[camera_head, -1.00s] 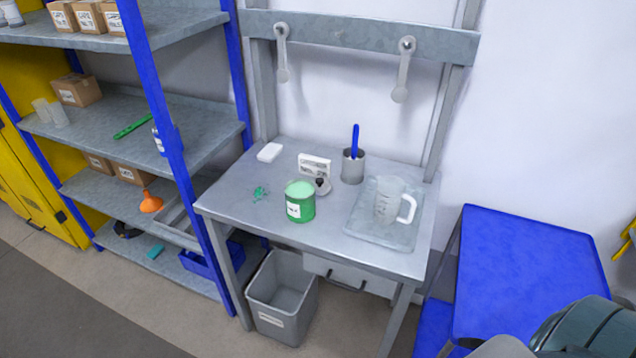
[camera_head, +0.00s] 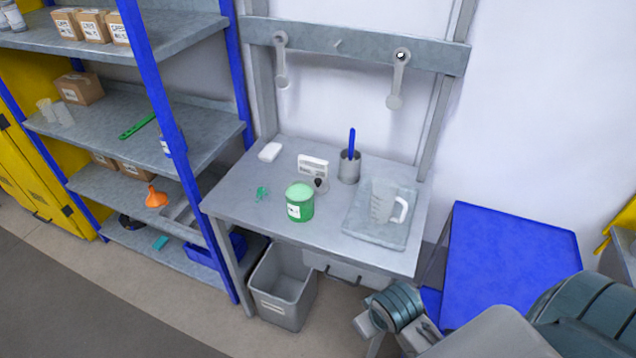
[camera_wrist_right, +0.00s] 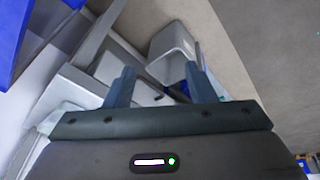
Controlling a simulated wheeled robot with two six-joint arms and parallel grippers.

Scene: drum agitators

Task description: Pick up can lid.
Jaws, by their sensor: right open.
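A green can (camera_head: 300,208) with a white label stands upright on the grey workbench (camera_head: 245,215). Its flat top is pale green (camera_head: 300,190); I cannot tell whether this is a lid or contents. A small pale piece with a dark knob (camera_head: 320,184) is just behind the can on its right, partly hidden. My right arm comes in at the lower right of the head view, below and right of the bench. In the right wrist view my right gripper (camera_wrist_right: 161,90) is open and empty, away from the can. My left gripper is not in view.
A clear jug (camera_head: 383,203) stands on a tray (camera_head: 372,233) at the bench's right. A cup with a blue handle (camera_head: 349,168) and a sign (camera_head: 312,165) stand behind the can. A grey bin (camera_head: 282,290) is below. A blue table (camera_head: 510,260) is at right.

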